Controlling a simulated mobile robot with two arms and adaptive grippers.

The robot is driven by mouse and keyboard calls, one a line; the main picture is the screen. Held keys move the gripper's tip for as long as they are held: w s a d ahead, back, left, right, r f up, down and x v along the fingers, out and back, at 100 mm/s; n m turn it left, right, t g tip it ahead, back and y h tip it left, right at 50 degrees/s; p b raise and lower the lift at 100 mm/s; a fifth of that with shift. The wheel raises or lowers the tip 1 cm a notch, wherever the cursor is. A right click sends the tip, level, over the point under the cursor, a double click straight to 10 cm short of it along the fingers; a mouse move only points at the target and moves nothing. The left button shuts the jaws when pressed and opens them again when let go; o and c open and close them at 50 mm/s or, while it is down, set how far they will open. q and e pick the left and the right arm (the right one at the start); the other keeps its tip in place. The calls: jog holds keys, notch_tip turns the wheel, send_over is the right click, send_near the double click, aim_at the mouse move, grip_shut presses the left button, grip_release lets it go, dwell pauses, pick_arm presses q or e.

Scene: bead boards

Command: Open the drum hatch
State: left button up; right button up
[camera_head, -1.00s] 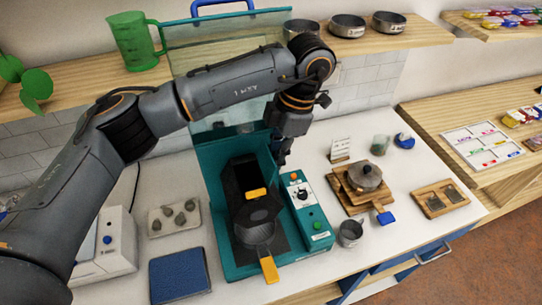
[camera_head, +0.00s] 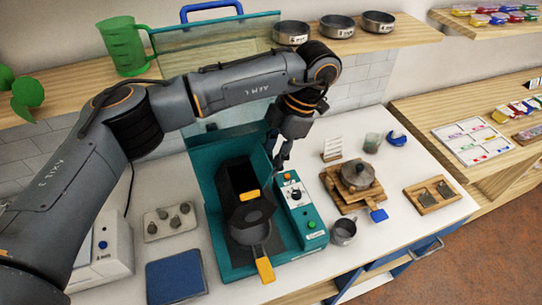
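The teal machine (camera_head: 215,225) stands on the white counter. Its dark faceted drum (camera_head: 238,180) is inside, with an orange tab (camera_head: 250,195) at its front. A dark round part (camera_head: 250,226) with a long orange-ended handle (camera_head: 265,269) is below the tab. The drum shows no clear opening. My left gripper (camera_head: 280,161) points down beside the machine's right wall, above the top of the control panel (camera_head: 299,211). It is right of and above the tab, apart from it. Its fingers are too small to judge their gap. My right gripper is not in view.
A clear panel (camera_head: 215,50) with a blue handle rises behind the machine. A metal cup (camera_head: 343,232) and a lidded pot on a wooden board (camera_head: 358,174) stand right. A stone tray (camera_head: 170,221) and a blue mat (camera_head: 176,277) lie left.

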pick_arm(q)
jog(key=v, duration=1.2)
jog(key=shift+d+f, duration=0.1)
